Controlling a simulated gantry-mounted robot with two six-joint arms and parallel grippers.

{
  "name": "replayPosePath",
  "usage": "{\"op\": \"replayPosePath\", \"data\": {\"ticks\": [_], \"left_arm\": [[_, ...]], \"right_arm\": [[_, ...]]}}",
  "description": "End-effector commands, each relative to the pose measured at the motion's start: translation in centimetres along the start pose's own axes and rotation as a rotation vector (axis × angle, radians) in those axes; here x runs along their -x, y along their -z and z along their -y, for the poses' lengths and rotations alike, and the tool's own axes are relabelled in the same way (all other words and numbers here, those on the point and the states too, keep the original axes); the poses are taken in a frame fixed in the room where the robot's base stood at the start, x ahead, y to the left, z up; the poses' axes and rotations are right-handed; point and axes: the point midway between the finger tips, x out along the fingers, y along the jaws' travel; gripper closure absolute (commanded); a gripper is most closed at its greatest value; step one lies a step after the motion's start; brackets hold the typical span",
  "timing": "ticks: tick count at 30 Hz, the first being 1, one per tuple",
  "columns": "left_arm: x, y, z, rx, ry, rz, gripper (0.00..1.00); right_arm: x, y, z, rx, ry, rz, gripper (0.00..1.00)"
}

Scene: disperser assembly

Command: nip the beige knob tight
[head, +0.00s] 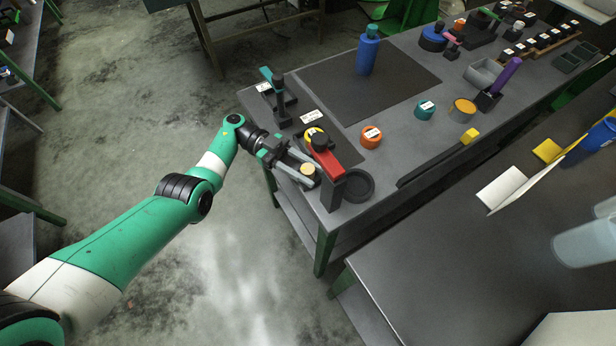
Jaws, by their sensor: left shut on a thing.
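The beige knob (307,169) is a small round disc at the left end of the workbench. It sits beside a red and dark grey fixture (328,160). My left gripper (305,172) reaches in from the left and is shut on the knob, with its grey fingers around it. The fixture stands just to the right of the fingertips, very close to them. How the knob joins the fixture is too small to tell. My right gripper is not in view.
A dark round dish (358,186) lies right of the fixture. Orange (371,136) and teal (424,110) round parts stand further along the bench. A blue bottle (367,52) stands on a dark mat (335,88). A dark upright tool (281,105) stands behind the gripper.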

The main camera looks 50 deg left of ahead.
Motion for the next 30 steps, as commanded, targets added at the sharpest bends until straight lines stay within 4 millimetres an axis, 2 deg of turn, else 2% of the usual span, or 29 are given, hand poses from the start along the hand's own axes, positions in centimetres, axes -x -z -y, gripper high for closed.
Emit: {"op": "replayPosePath", "data": {"ticks": [15, 16, 20, 30], "left_arm": [[-0.03, -0.07, -0.02, 0.002, -0.02, 0.002, 1.0], [-0.03, -0.07, -0.02, 0.002, -0.02, 0.002, 0.54], [-0.03, -0.05, -0.01, 0.001, -0.019, 0.001, 0.31], [0.1, -0.08, 0.02, 0.0, -0.019, 0.001, 0.3]], "right_arm": [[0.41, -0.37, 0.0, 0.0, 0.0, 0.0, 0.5], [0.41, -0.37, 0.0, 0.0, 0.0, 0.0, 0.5], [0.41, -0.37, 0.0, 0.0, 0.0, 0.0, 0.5], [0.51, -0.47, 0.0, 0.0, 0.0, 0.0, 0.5]]}}
